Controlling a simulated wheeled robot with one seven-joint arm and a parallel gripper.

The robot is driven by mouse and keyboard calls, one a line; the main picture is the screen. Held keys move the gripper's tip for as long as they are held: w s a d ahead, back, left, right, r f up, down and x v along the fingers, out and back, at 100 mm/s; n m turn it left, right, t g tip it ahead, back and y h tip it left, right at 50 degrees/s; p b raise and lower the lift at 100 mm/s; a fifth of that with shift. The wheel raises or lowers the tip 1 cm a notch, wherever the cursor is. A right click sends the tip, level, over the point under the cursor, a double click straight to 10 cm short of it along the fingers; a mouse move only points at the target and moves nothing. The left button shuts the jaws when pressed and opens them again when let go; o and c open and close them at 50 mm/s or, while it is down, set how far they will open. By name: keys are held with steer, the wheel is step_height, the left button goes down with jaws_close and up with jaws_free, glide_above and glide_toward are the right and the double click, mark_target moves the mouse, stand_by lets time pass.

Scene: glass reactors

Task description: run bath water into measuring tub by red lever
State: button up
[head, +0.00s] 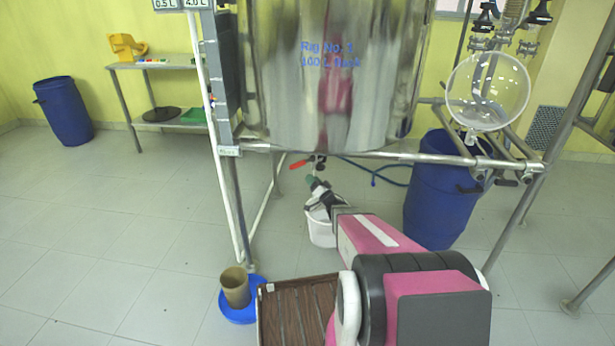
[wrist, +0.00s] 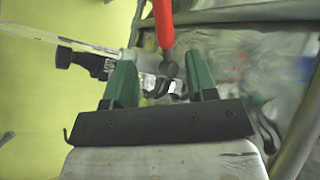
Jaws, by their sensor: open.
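The steel bath vessel (head: 340,100) hangs in the rig frame, marked Rig No. 1. Under it a valve has a red lever (head: 299,164) pointing left. In the wrist view the red lever (wrist: 164,22) runs upward from the dark valve body (wrist: 172,72). My gripper (head: 312,181) is just below the lever in the head view. In the wrist view my gripper (wrist: 161,80) is open, its green fingers on either side of the valve fittings. I cannot tell whether it touches them.
A blue barrel (head: 432,215) stands right of the tub, with a blue hose (head: 375,172) near it. A steel rail (head: 380,155) crosses above my gripper. A brown slatted tray (head: 300,310) and a brown cup (head: 235,287) are near front.

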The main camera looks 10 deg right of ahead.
steer(key=s+d+r+m+g+h, duration=0.1)
steer(key=s+d+g+h, duration=0.1)
steer(key=s+g+h, duration=0.85)
steer(key=s+a+r+n+g+y, duration=0.1)
steer(key=s+a+n+g, duration=0.1)
steer(key=s+a+g, duration=0.6)
steer(key=m+t+h, duration=1.1)
steer(key=m+t, duration=0.3)
steer(key=m, duration=0.3)
glide_toward(296, 166)
steer(key=x, duration=1.1)
steer(key=shift+w+d, duration=0.15)
steer(key=shift+d, duration=0.05)
